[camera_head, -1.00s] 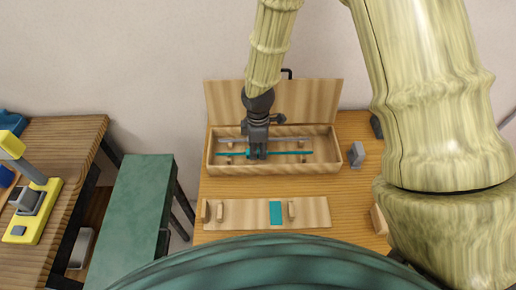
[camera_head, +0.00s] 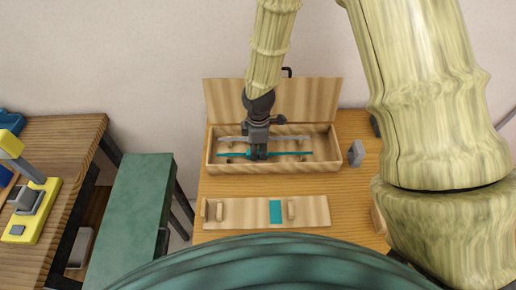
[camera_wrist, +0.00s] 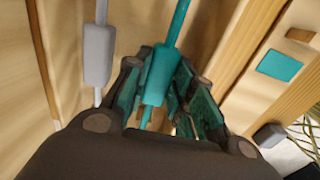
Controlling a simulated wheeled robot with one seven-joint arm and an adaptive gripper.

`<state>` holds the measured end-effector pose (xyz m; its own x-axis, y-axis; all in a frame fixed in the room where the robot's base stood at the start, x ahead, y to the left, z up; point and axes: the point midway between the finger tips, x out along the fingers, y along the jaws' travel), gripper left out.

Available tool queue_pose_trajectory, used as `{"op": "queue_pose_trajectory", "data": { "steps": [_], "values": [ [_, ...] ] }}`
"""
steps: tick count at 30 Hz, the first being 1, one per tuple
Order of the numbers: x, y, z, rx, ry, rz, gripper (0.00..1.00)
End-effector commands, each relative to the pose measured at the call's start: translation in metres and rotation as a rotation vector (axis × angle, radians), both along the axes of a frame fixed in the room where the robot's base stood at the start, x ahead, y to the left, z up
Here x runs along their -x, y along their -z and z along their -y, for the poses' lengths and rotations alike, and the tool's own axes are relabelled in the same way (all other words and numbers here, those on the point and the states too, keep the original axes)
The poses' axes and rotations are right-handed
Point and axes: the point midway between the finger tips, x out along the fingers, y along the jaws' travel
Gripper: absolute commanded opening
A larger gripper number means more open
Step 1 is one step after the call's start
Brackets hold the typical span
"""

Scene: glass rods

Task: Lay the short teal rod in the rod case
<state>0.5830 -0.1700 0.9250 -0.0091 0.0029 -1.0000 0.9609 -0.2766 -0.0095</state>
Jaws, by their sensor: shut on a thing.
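The teal rod (camera_head: 292,153) has a thicker middle grip and lies lengthwise over the inside of the open wooden rod case (camera_head: 275,168). My gripper (camera_head: 257,154) reaches down into the case and is shut on the rod's thick middle. In the wrist view the teal rod (camera_wrist: 161,75) runs between my two fingers (camera_wrist: 158,88). I cannot tell whether the rod touches its supports. A grey rod (camera_head: 292,137) lies behind it in the case, roughly parallel; it also shows left of my fingers in the wrist view (camera_wrist: 98,55).
The case lid (camera_head: 310,100) stands open at the back. A wooden board (camera_head: 245,222) with upright pegs and a teal patch (camera_head: 275,212) lies in front. A grey block (camera_head: 356,153) stands right of the case. A green bench (camera_head: 140,200) is at the left.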

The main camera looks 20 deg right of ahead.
Motion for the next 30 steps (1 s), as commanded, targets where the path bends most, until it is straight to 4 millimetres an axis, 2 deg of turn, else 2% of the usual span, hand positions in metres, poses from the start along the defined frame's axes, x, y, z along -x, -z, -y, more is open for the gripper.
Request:
{"op": "queue_pose_trajectory", "data": {
  "steps": [30],
  "values": [
    [0.0002,0.0082,0.0006,0.001,0.0,0.0,0.0]
  ]
}}
